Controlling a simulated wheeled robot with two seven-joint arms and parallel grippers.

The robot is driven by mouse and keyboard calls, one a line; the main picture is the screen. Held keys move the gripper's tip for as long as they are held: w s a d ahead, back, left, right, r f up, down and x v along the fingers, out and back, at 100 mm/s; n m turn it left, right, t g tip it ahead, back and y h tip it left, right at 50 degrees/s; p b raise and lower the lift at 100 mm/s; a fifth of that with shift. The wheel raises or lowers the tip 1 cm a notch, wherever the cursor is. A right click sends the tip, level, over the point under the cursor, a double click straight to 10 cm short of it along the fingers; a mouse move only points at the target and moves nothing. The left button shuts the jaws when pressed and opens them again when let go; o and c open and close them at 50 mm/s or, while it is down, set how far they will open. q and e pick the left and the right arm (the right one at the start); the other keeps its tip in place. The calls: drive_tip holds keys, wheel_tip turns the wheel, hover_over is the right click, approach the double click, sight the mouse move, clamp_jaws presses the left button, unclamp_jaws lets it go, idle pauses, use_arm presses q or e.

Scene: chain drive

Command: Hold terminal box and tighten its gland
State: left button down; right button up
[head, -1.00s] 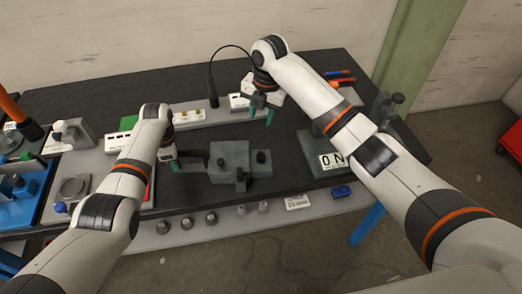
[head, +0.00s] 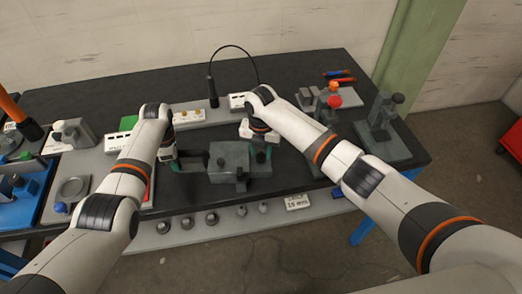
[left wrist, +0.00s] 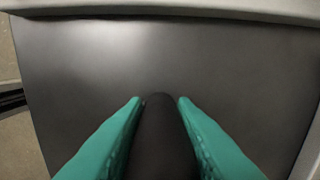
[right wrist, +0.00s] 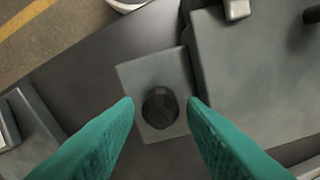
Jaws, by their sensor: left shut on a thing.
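The terminal box (head: 229,155) is a grey-green block in the middle of the bench in the head view. My left gripper (head: 178,162) is to its left, shut on a dark, rounded piece (left wrist: 160,130) that seems to reach towards the box; its joint with the box is unclear. My right gripper (head: 262,155) is at the right side of the box, pointing down. In the right wrist view the gland (right wrist: 160,106), a dark faceted knob on a grey plate, lies beyond and between the two open, separate fingers (right wrist: 160,103). Whether they touch it I cannot tell.
A grey stand (head: 382,130) is at the bench's right end, with red (head: 334,101) and orange (head: 333,87) knobs nearby. A white label block (head: 297,202) and several round fittings line the front shelf. Blue fixtures (head: 22,190) are at left. The back of the bench is mostly clear.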

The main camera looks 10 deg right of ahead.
drive_tip(key=shift+f, duration=0.15)
drive_tip(key=shift+c, duration=0.4)
drive_tip(key=c, duration=0.6)
